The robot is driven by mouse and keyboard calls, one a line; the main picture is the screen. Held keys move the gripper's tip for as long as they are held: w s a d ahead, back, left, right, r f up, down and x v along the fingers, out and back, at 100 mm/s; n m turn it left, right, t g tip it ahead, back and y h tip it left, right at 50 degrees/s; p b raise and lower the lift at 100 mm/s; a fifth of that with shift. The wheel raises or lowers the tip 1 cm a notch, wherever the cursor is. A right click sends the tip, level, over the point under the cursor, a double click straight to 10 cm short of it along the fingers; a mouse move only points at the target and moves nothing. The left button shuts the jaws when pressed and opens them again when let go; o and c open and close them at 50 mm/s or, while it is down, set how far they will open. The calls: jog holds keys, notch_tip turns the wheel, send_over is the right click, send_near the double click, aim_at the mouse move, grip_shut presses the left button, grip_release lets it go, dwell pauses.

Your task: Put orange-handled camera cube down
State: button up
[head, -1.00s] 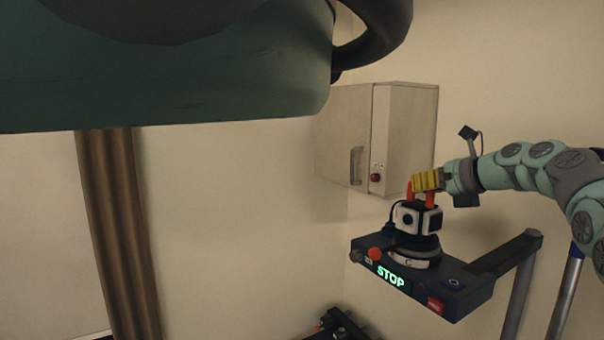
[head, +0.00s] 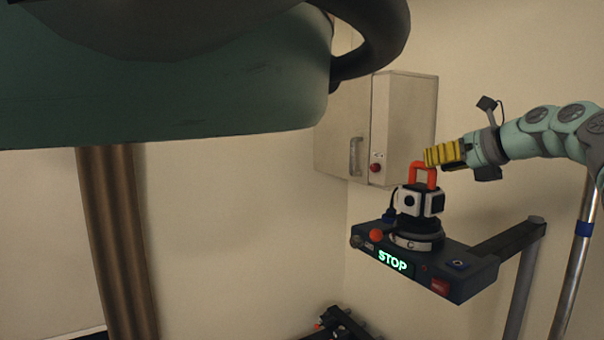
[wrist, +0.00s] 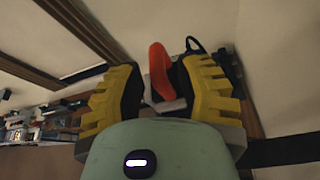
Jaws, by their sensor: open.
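The camera cube (head: 420,202), white and black with dark round lenses, sits upright on a dark round mount on the control box (head: 462,282) in the head view. Its orange handle (head: 416,172) stands up on top as an arch. My gripper (head: 436,157) has yellow fingers and is beside the top of the handle, to its right. In the wrist view my gripper (wrist: 160,75) is open, with the orange handle (wrist: 158,70) showing between its two fingers. Most of the cube is hidden there. I cannot tell whether a finger touches the handle.
The control box has a lit green STOP sign (head: 393,261), a red-orange knob (head: 376,235) and a support arm (head: 510,240) at right. A beige wall cabinet (head: 400,125) hangs close behind. More dark equipment (head: 342,326) is at the bottom.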

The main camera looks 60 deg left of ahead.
jog(key=shift+d+f+b, duration=0.25)
jog(key=shift+b, duration=0.95)
jog(key=r+b+v, duration=0.1)
jog(key=b+v, duration=0.4)
jog(key=v, duration=0.3)
jog(key=shift+s, duration=0.25)
jog(key=shift+d+r, duration=0.1)
